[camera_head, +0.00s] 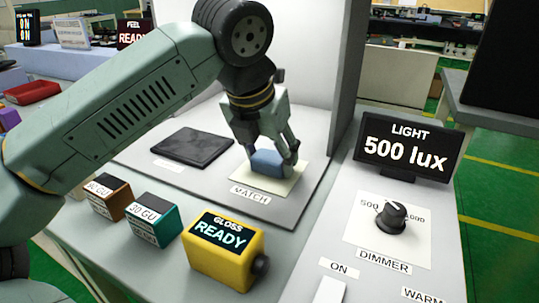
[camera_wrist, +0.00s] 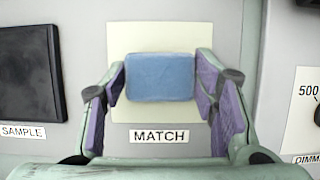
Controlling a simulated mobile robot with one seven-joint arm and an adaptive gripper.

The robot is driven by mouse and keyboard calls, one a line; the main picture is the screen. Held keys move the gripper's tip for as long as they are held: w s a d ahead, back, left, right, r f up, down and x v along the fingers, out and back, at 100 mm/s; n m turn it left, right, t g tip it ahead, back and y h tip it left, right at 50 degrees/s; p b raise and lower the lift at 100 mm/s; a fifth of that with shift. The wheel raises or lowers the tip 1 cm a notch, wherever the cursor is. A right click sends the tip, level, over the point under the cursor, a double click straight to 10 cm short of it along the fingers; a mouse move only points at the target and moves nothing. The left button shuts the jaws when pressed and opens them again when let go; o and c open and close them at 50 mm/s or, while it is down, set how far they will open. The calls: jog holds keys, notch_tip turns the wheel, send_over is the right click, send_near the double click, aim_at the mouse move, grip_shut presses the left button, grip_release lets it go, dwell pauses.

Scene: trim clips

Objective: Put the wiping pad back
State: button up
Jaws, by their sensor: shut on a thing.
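The wiping pad looks to be the blue block (camera_head: 266,164), which also shows in the wrist view (camera_wrist: 160,77). It is over the cream square (camera_head: 285,181) labelled MATCH. In the wrist view it covers the middle of that square (camera_wrist: 160,115). I cannot tell whether it rests on the square or is just above it. My gripper (camera_head: 270,152) points down and is shut on the pad, with a purple-lined finger at its left and right ends in the wrist view (camera_wrist: 161,84). The fingers hide part of the pad in the head view.
A dark square panel (camera_head: 191,147), labelled SAMPLE in the wrist view (camera_wrist: 28,72), lies left of the cream square. In front stand a yellow gloss meter (camera_head: 225,255), a teal block (camera_head: 155,220) and an orange-brown block (camera_head: 108,197). A dimmer knob (camera_head: 392,217) and light display (camera_head: 407,147) are at right.

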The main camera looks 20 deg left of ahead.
jog(key=o, duration=1)
jog(key=shift+f, duration=0.15)
jog(key=shift+p+v, duration=3.7)
jog(key=shift+v, duration=2.5)
jog(key=shift+w, duration=0.15)
